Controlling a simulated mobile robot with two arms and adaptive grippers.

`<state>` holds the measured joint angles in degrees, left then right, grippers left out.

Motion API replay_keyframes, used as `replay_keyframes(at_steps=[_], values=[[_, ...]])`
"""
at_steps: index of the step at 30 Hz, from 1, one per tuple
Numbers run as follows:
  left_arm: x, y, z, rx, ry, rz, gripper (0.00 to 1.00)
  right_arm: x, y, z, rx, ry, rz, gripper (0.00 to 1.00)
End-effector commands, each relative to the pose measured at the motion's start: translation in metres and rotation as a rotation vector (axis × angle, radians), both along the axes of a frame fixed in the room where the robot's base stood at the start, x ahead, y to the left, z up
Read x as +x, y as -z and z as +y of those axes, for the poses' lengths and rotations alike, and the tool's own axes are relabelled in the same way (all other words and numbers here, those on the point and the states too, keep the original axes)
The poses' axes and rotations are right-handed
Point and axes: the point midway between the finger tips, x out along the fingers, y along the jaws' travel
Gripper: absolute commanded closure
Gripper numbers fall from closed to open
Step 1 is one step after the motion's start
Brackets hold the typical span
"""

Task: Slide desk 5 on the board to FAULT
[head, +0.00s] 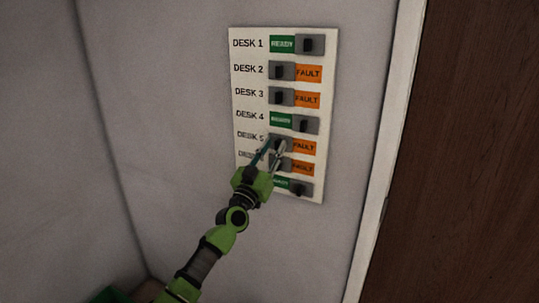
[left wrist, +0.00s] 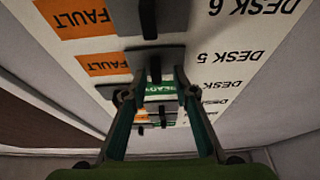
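The white board (head: 315,110) hangs on the grey wall, with several rows of desk labels and grey sliders. In the DESK 5 row the slider (left wrist: 165,55) sits at the label side, and the orange FAULT sign (head: 304,147) shows beside it; the sign also shows in the left wrist view (left wrist: 103,64). My left gripper (head: 272,148) is at this row and partly hides its slider in the head view. In the left wrist view its two fingers (left wrist: 157,76) are apart, with the dark knob between or just beyond the tips; contact is unclear. My right gripper is not in view.
The DESK 4 slider (head: 303,124) is just above, beside a green READY sign (head: 281,119). The row below shows an orange FAULT sign (head: 302,168); my arm partly covers the lowest rows. A brown door (head: 480,150) with a pale frame (head: 385,150) is to the right.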

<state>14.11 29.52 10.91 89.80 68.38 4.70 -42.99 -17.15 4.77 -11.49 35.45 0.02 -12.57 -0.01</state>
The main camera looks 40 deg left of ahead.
Motion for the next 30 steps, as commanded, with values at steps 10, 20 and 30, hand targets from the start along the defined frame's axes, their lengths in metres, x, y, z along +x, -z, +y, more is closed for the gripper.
replay_keyframes(at_steps=[10, 20, 30], values=[[-0.049, 0.024, -0.011, -0.001, 0.0, 0.006, 0.74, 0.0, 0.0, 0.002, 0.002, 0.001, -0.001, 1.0], [-0.097, 0.043, -0.021, -0.001, -0.002, 0.003, 0.74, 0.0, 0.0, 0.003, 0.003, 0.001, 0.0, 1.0], [-0.107, 0.046, -0.024, -0.001, -0.002, 0.0, 0.74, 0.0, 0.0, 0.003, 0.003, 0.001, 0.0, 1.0]])
